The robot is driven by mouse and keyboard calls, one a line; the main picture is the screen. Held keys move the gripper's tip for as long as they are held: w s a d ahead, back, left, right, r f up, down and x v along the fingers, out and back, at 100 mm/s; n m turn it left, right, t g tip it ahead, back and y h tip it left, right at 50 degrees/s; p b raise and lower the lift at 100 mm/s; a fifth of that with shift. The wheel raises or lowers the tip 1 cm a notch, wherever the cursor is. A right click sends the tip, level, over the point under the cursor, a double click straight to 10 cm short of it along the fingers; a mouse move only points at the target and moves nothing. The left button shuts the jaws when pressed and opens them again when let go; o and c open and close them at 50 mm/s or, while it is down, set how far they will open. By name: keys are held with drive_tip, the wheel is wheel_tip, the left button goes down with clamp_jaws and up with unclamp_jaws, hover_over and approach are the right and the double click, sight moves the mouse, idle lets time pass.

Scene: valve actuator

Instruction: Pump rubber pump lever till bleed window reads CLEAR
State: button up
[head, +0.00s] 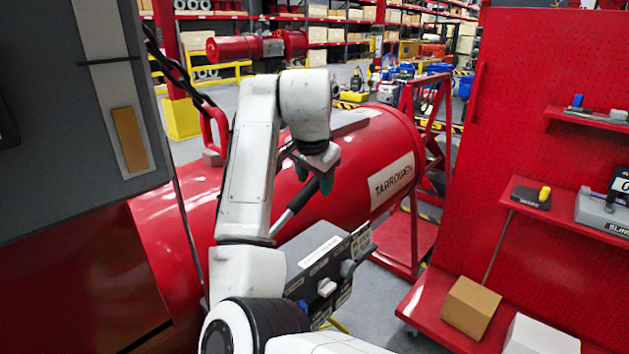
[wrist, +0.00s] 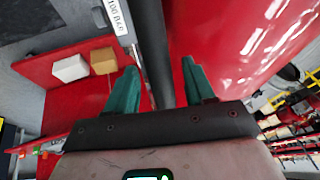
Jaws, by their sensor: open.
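The pump lever (head: 283,222) is a metal rod with a black rubber grip. It rises at a slant from beside a grey control box (head: 312,250) in front of the red cylinder. My gripper (head: 318,174) is over the lever's upper end, its teal fingers on either side of the grip. In the wrist view the dark lever (wrist: 153,40) runs between the two open fingers (wrist: 160,70). No bleed window reading is legible in either view.
A large red cylinder (head: 365,150) marked TARROWEN lies behind my gripper. A red pegboard (head: 550,150) with small shelves stands at the right. A cardboard box (head: 470,306) sits on its lower ledge. A grey cabinet (head: 60,150) closes off the left.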

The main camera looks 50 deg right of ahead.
drive_tip(key=shift+x, duration=0.9)
clamp_jaws()
